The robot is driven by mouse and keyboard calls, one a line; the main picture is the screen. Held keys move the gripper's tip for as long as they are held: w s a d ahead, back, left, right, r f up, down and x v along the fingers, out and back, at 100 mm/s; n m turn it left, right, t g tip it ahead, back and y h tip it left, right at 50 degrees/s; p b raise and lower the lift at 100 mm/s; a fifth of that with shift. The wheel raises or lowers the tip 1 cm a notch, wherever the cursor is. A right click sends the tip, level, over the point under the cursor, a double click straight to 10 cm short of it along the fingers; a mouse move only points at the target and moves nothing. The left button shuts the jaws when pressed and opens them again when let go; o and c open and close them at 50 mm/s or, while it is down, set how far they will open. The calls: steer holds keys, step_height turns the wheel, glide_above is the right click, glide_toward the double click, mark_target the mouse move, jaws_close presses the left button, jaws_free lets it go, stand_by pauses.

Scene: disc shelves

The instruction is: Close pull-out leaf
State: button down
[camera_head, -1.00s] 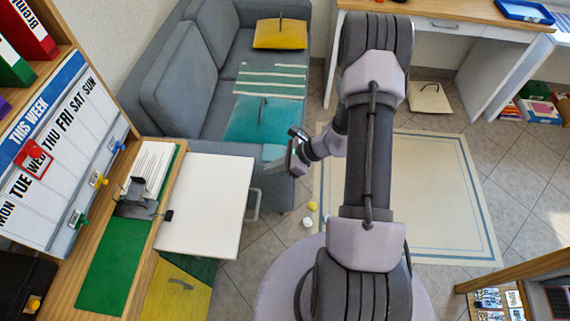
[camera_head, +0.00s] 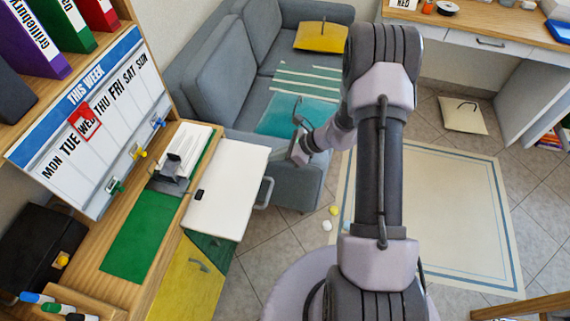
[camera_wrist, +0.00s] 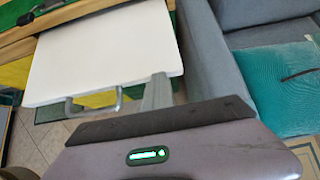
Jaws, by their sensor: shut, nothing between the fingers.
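The pull-out leaf (camera_head: 228,195) is a flat white board sticking out to the right from the wooden desk in the head view. A grey bar handle (camera_head: 265,192) is on its outer edge. In the wrist view the leaf (camera_wrist: 110,50) fills the upper left, with its handle (camera_wrist: 80,104) along the near edge. My gripper (camera_head: 298,154) is shut and empty, to the right of the leaf and apart from the handle. In the wrist view the gripper's grey fingers (camera_wrist: 157,88) appear beside the leaf's right corner, partly overlapping it in the picture.
The grey sofa (camera_head: 210,72) with a teal cushion (camera_wrist: 270,85) stands behind and right of the leaf. The desk (camera_head: 122,205) carries a green mat and a paper stack. A yellow cabinet door (camera_head: 185,285) is below the leaf. Small balls (camera_head: 327,225) lie on the tiled floor.

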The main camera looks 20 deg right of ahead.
mark_target(234, 149)
steer(key=w+a, duration=0.2)
steer(key=a, duration=0.1)
steer(key=w+a+b, duration=0.1)
steer(key=w+a, duration=0.2)
steer(key=a, duration=0.1)
steer(key=w+a, duration=0.2)
steer(key=a, duration=0.1)
steer(key=shift+w+a+f+b, duration=0.1)
steer(key=shift+w+a+b, duration=0.1)
steer(key=shift+w+b, duration=0.15)
steer(key=shift+s+d, duration=0.1)
